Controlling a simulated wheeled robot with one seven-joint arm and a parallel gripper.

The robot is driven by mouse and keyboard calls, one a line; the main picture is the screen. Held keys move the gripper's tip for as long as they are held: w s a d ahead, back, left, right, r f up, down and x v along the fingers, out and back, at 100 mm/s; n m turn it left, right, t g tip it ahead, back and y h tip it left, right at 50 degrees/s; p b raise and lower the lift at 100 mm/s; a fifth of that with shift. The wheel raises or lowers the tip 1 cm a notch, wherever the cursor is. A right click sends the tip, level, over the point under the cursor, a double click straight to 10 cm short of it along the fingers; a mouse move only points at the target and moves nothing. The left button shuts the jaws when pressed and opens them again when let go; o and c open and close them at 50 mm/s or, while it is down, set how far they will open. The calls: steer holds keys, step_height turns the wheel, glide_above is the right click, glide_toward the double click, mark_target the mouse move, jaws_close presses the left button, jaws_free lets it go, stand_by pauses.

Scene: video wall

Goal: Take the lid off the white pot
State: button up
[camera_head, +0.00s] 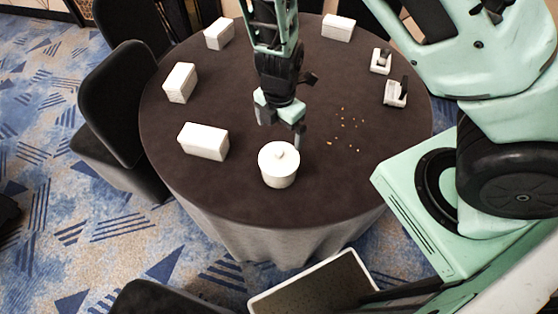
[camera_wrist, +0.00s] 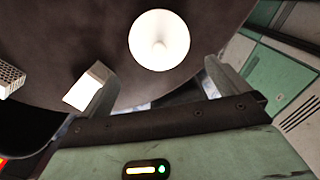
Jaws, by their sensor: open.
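The white pot (camera_head: 278,169) stands upright near the front edge of the round table. Its white lid (camera_head: 279,156) with a small knob sits on top of it. In the wrist view the lid (camera_wrist: 160,41) shows as a bright disc with its knob near the middle, beyond the fingertips. My gripper (camera_head: 284,126) is above the table, just behind the pot in the head view, with its fingers apart and nothing between them. In the wrist view my gripper (camera_wrist: 160,85) also shows its two fingers spread wide. No contact with the lid shows.
The dark-clothed round table (camera_head: 245,200) carries several white boxes (camera_head: 204,141) around its left and back. Small crumbs (camera_head: 345,130) and two white holders (camera_head: 395,93) lie to the right. Black chairs (camera_head: 118,100) stand at the left. The cloth around the pot is clear.

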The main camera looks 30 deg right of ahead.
mark_target(279, 152)
step_height(279, 152, down, 10)
steer(key=b, duration=0.5)
steer(key=shift+f, duration=0.25)
steer(key=c, duration=1.3)
steer(key=shift+o, duration=0.2)
